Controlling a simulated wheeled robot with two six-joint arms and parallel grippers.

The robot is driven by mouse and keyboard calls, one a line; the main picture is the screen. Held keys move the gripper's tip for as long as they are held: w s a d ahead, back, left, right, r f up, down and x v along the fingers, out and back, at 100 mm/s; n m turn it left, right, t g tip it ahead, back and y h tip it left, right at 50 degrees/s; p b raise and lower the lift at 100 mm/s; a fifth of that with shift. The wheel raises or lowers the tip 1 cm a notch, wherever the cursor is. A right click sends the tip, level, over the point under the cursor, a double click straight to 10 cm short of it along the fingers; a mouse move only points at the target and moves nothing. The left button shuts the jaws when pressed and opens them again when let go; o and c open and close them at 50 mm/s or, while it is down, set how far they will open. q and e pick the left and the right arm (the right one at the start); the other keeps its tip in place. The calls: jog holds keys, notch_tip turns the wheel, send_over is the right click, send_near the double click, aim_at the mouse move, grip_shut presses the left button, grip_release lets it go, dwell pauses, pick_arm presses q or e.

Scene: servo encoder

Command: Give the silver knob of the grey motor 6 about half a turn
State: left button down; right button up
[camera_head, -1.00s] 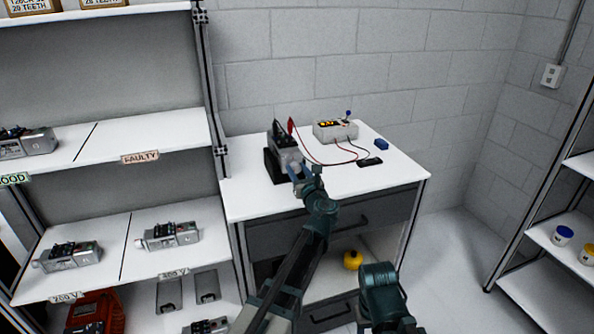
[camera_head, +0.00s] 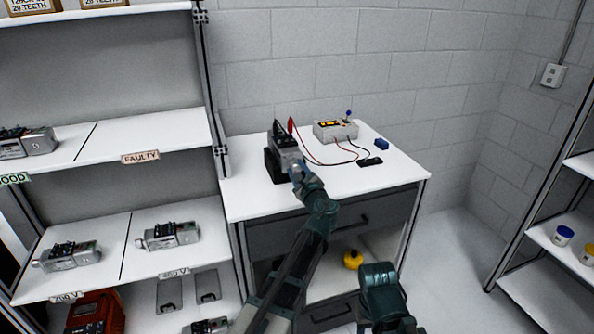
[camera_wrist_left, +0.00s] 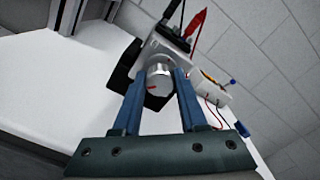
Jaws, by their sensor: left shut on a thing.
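The grey motor (camera_head: 287,157) sits in a black holder (camera_head: 271,167) on the white workbench, with black and red probes on its top. In the left wrist view the motor body (camera_wrist_left: 166,45) is behind its silver knob (camera_wrist_left: 158,82), which carries a red mark near its lower left. My left gripper (camera_head: 297,174) is at the front of the motor. In the left wrist view its blue fingers (camera_wrist_left: 159,90) are shut on the knob, one on each side. Which motor is number 6 cannot be read. My right arm's fingers are out of view.
A power supply box (camera_head: 336,130) with wires stands behind and right of the motor. A blue block (camera_head: 382,144) and a black meter-like piece (camera_head: 370,161) lie on the workbench (camera_head: 395,178). Shelves with other motors (camera_head: 168,236) stand at left. The bench's right front is clear.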

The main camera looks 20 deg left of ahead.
pick_arm(q)
jog(key=n, duration=0.4)
jog(key=shift+s+n, duration=0.1)
jog(key=shift+n, duration=1.7)
jog(key=shift+c, duration=2.2)
grip_release()
jog(key=v, duration=1.3)
jog(key=shift+s+d, duration=0.25)
jog(key=shift+s, duration=0.05)
